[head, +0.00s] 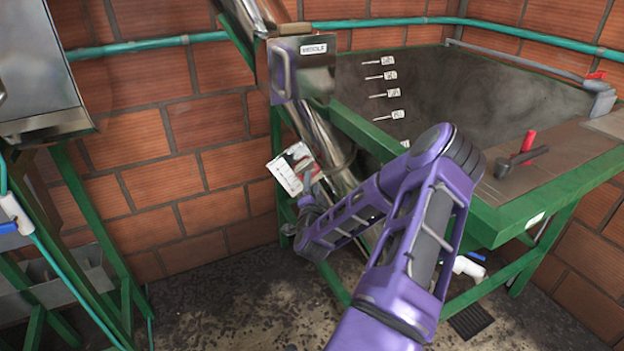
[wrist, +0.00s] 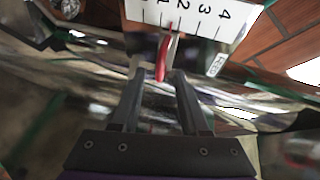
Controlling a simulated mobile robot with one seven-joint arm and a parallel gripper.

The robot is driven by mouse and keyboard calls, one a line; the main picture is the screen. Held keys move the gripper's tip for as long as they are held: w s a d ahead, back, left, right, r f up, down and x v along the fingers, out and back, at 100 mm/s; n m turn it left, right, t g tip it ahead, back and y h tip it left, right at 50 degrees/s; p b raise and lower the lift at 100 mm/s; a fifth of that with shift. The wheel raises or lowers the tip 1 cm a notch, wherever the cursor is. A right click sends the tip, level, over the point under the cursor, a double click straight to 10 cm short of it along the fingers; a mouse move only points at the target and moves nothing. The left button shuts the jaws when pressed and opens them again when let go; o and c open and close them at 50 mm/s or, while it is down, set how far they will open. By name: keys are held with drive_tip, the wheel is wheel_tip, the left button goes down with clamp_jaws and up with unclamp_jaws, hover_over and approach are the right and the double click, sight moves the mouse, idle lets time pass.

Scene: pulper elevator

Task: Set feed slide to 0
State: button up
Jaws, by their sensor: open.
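The feed slide's white scale plate (wrist: 195,18) is at the top of the wrist view, with the numbers 1 to 4 readable. A red handle (wrist: 162,58) sits just below it, near marks 1 and 2; its exact reading is unclear. A small FEED label (wrist: 215,65) is to its right. My gripper (wrist: 159,77) is open, and the handle appears in line with the gap between its fingertips; contact cannot be told. In the head view the white plate (head: 287,172) shows beside the slanted metal tube, with my gripper (head: 308,187) close to it, partly blurred into the background.
A green-framed tank (head: 480,85) stands at right, with a red-handled lever (head: 527,142). A metal machine (head: 40,70) on green legs is at left. Brick walls stand behind.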

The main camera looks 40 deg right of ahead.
drive_tip(key=shift+x, duration=1.4)
clamp_jaws()
idle(0.4)
